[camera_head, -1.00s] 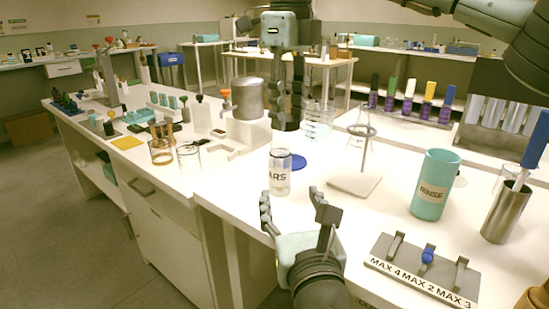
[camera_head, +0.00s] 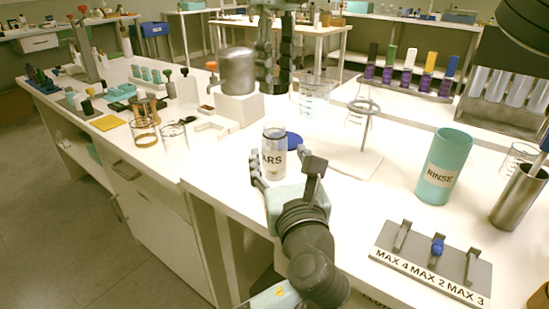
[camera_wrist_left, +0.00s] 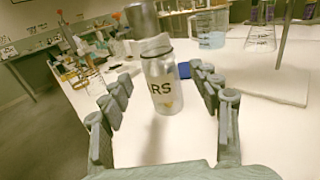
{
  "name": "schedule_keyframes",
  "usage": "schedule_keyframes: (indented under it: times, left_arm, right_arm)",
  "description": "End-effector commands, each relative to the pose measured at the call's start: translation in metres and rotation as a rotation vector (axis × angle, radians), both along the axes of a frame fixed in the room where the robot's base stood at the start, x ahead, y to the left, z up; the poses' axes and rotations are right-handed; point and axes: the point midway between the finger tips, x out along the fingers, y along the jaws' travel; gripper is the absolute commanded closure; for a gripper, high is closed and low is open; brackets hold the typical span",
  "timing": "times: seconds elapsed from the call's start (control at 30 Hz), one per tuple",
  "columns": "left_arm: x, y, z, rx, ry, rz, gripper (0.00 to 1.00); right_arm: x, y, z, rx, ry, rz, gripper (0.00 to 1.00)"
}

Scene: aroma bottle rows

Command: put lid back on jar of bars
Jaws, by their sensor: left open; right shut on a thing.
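The clear jar (camera_head: 274,150), labelled "ARS", stands upright on the white bench; its label reads "RS" in the left wrist view (camera_wrist_left: 162,88). Its mouth shows no lid.
A ring stand (camera_head: 364,140) and a teal "RINSE" cup (camera_head: 444,166) stand to the right. A labelled switch panel (camera_head: 430,262) is at the front right. Glass beakers (camera_head: 174,139) and a metal tank (camera_head: 237,72) stand to the left.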

Motion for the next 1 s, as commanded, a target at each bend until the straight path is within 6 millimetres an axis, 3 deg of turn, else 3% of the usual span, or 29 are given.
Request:
schedule_keyframes:
  times: [0.3, 0.5, 0.97, 1.0]
  left_arm:
    - [0.061, 0.011, 0.001, 0.002, -0.002, 0.003, 0.38]
    - [0.087, 0.015, 0.0, 0.001, -0.001, 0.001, 0.38]
    - [0.098, 0.017, 0.0, 0.0, 0.0, 0.0, 0.38]
    - [0.098, 0.017, 0.0, 0.0, 0.0, 0.0, 0.42]
  right_arm:
    - [0.0, 0.0, 0.0, 0.0, 0.0, 0.0, 0.71]
    - [0.0, 0.0, 0.0, 0.0, 0.0, 0.0, 0.71]
    - [0.0, 0.0, 0.0, 0.0, 0.0, 0.0, 0.71]
    - [0.0, 0.0, 0.0, 0.0, 0.0, 0.0, 0.71]
